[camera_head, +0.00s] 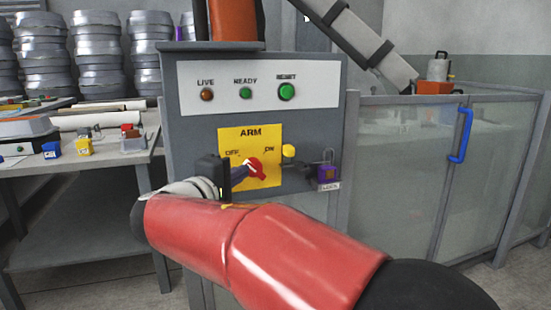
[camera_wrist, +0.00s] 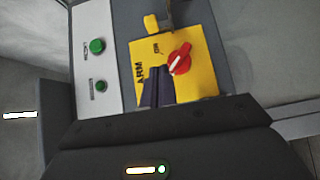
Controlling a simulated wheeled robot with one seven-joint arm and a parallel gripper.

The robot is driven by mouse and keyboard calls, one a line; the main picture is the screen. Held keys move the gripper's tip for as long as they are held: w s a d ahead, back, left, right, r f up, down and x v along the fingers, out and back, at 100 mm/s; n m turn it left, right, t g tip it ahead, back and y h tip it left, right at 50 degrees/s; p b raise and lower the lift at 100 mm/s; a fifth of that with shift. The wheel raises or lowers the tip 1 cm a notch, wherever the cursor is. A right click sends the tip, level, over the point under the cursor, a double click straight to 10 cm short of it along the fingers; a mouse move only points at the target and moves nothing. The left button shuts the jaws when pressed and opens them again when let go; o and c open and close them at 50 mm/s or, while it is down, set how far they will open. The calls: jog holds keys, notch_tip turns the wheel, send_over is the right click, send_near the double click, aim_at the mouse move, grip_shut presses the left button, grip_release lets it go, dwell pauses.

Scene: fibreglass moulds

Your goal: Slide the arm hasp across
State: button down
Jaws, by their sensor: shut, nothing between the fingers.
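The yellow ARM plate (camera_head: 238,137) is on the front of a grey control box and also shows in the wrist view (camera_wrist: 205,75). It carries a red rotary switch (camera_head: 257,169) between OFF and ON labels; the switch also shows in the wrist view (camera_wrist: 181,58). A yellow knob (camera_head: 288,151), which looks like the hasp's handle, sits at the plate's right edge; it also shows in the wrist view (camera_wrist: 151,23). My gripper (camera_head: 241,172) is shut and empty, its dark fingers left of the red switch; they show in the wrist view (camera_wrist: 158,74). Whether they touch it is unclear.
A purple padlock (camera_head: 328,173) hangs at the box's right side, right of the yellow knob. LIVE, READY and RESET lights or buttons (camera_head: 287,92) sit above the plate. A glazed enclosure with a blue handle (camera_head: 461,135) stands right. A cluttered bench (camera_head: 80,165) stands left.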

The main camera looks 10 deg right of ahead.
jog(key=shift+w+a+r, duration=0.1)
jog(key=shift+a+r, duration=0.1)
jog(key=shift+a, duration=0.15)
jog(key=p, duration=0.2)
send_near(283, 152)
jog(key=w, duration=0.3)
jog(key=shift+w+a+r, duration=0.1)
jog(key=shift+w+a, duration=0.1)
jog(key=shift+w, duration=0.2)
jog(key=shift+w+d, duration=0.2)
jog(key=shift+d, duration=1)
jog(key=shift+w+d, duration=0.15)
jog(key=shift+d, duration=0.6)
